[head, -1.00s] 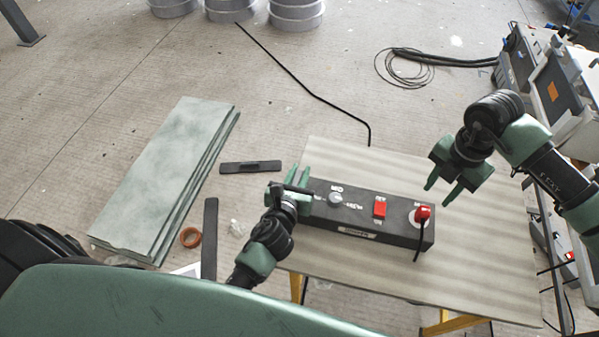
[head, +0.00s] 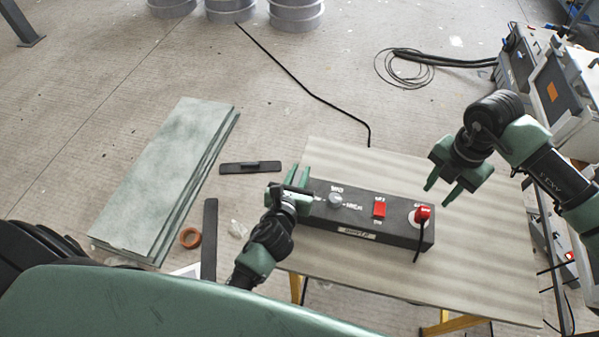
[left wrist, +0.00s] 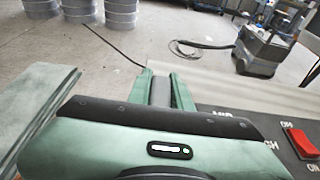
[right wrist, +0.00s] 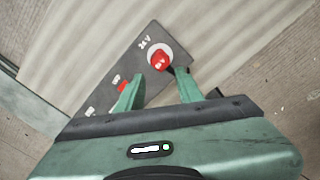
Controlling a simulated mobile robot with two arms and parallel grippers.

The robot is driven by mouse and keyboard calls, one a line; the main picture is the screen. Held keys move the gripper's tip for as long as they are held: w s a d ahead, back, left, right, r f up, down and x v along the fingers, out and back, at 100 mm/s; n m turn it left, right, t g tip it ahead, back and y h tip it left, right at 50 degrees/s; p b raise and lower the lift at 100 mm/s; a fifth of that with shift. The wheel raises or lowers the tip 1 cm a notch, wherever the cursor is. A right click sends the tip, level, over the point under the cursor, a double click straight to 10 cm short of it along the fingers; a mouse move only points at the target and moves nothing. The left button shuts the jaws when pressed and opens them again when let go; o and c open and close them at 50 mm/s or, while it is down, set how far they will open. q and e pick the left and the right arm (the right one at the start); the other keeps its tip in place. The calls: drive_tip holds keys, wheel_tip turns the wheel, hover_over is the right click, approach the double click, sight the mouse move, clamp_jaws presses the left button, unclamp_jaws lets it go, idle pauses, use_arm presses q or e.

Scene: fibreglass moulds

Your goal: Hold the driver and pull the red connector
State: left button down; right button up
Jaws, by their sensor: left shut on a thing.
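The driver (head: 388,238) is a long black box on the table, with a grey knob, a red switch (head: 379,208) and a white ring socket on top. The red connector (head: 423,213) sits in the socket at its right end, with a black cable hanging down the front. My left gripper (head: 297,180) is shut on the driver's left end. In the left wrist view a grey piece shows between its fingers (left wrist: 160,90). My right gripper (head: 438,195) is open and empty, above and behind the connector. In the right wrist view the connector (right wrist: 160,61) appears just beyond the fingertips.
The striped table top (head: 480,260) is clear right of and in front of the driver. Green-grey boards (head: 165,175) lie on the floor at left, near an orange ring (head: 190,237) and black bars. Cases (head: 555,90) and a coiled cable (head: 405,70) stand at the back right.

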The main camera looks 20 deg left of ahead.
sight(426, 210)
drive_tip(key=shift+o, duration=0.3)
drive_tip(key=shift+o, duration=1.3)
drive_tip(key=n, duration=0.1)
drive_tip(key=f+n, duration=0.1)
drive_tip(key=n, duration=0.3)
drive_tip(key=f+n, duration=0.1)
drive_tip(key=n, duration=0.1)
drive_tip(key=shift+f, duration=0.15)
drive_tip(key=shift+f, duration=0.1)
drive_tip(key=shift+f, duration=4.4)
clamp_jaws()
